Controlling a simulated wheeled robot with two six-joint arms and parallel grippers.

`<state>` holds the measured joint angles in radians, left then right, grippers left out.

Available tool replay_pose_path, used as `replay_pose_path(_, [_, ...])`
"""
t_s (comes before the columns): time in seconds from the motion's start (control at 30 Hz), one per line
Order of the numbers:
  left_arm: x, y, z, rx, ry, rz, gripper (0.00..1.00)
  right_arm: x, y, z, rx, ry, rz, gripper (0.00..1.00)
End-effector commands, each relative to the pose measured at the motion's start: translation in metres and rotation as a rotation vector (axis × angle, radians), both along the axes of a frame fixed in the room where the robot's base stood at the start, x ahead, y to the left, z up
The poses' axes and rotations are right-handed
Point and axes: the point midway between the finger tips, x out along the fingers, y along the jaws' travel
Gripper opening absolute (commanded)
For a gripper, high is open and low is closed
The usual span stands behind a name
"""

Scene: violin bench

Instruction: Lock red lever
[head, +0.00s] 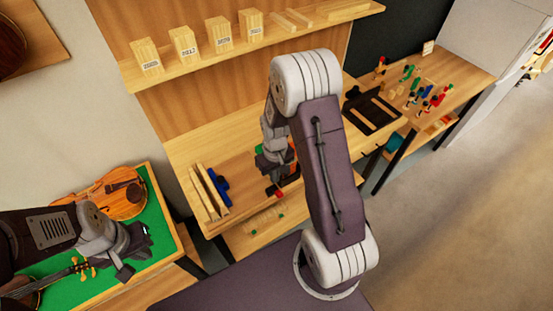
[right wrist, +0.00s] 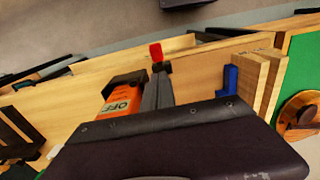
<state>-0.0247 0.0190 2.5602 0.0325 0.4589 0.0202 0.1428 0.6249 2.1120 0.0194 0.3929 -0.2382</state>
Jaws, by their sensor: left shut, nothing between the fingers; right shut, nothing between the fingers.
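A small red lever (head: 272,190) shows near the front edge of the bench, below my right gripper (head: 279,165). In the right wrist view the red lever (right wrist: 156,52) sits just beyond the tips of my right gripper (right wrist: 158,85). The right gripper is shut and empty; I cannot tell whether it touches the lever. An orange box marked OFF (right wrist: 119,104) with a black end is beside the fingers. My left gripper (head: 138,245) is shut and empty, above the green mat. My right arm hides part of the bench around the lever.
A violin (head: 110,196) lies on the green-topped table (head: 160,235) at left. A shelf (head: 190,70) with numbered blocks runs above. Another table (head: 455,75) with small coloured tools stands at right.

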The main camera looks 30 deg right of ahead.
Motion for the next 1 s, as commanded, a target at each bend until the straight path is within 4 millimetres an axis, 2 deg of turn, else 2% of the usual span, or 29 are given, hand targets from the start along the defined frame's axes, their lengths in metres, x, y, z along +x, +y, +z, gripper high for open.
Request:
replay_pose_path(0.03, [0.001, 0.0, -0.001, 0.0, -0.002, 0.0, 0.0, 0.001, 0.0, 0.015, -0.001, -0.008, 0.0, 0.0])
replay_pose_path(0.2, [0.0, 0.0, -0.007, 0.0, 0.0, 0.0, 0.0, -0.005, -0.001, 0.061, -0.001, -0.01, 0.0, 0.0])
replay_pose_path(0.3, [0.0, 0.0, -0.008, 0.0, 0.0, 0.0, 0.0, -0.007, -0.001, 0.081, -0.001, -0.009, 0.0, 0.0])
replay_pose_path(0.43, [0.0, 0.0, -0.008, 0.0, 0.0, 0.0, 0.0, -0.01, -0.001, 0.095, -0.001, -0.006, -0.001, 0.0])
replay_pose_path(0.6, [0.0, 0.0, -0.008, 0.0, 0.0, 0.0, 0.0, -0.011, -0.001, 0.1, -0.001, -0.004, -0.001, 0.0])
replay_pose_path(0.83, [0.0, 0.0, -0.011, 0.0, 0.0, 0.0, 0.0, -0.011, 0.0, 0.098, -0.001, -0.004, 0.003, 0.0])
replay_pose_path(0.9, [0.0, 0.0, -0.028, 0.0, -0.001, 0.0, 0.0, -0.007, 0.01, 0.09, -0.004, -0.033, 0.037, 0.0])
replay_pose_path(0.93, [0.0, 0.0, -0.039, 0.0, -0.001, 0.0, 0.0, -0.015, 0.02, 0.083, -0.004, -0.036, 0.063, 0.0])
replay_pose_path(1.0, [0.0, 0.0, -0.057, 0.0, 0.0, 0.0, 0.0, -0.044, 0.039, 0.065, 0.0, -0.041, 0.094, 0.0])
